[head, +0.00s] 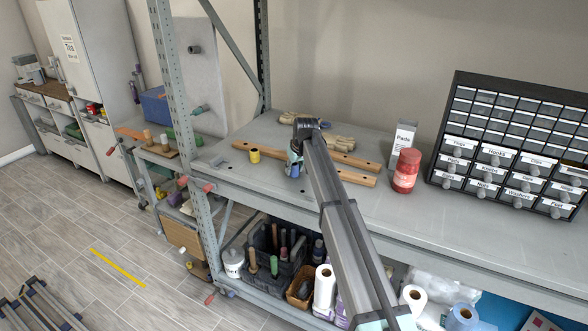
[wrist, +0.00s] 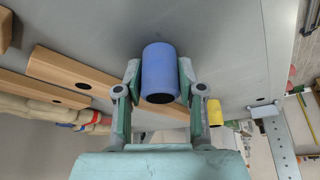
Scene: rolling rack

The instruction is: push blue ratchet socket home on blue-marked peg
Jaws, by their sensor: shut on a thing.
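My gripper (head: 295,162) is low over the grey shelf top, near the wooden bars. In the wrist view my gripper (wrist: 159,75) is shut on the blue socket (wrist: 161,70), one finger on each side. The socket is a plain blue cylinder with a dark opening in the end facing the camera. In the head view only a little of the blue socket (head: 295,172) shows below the gripper. I cannot tell whether it touches the shelf. I cannot make out a blue-marked peg in either view.
Wooden bars (head: 345,159) lie beside the gripper, with a yellow cylinder (head: 254,155) to its left. A red jar (head: 406,171), a white box (head: 402,142) and a drawer cabinet (head: 512,145) stand right.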

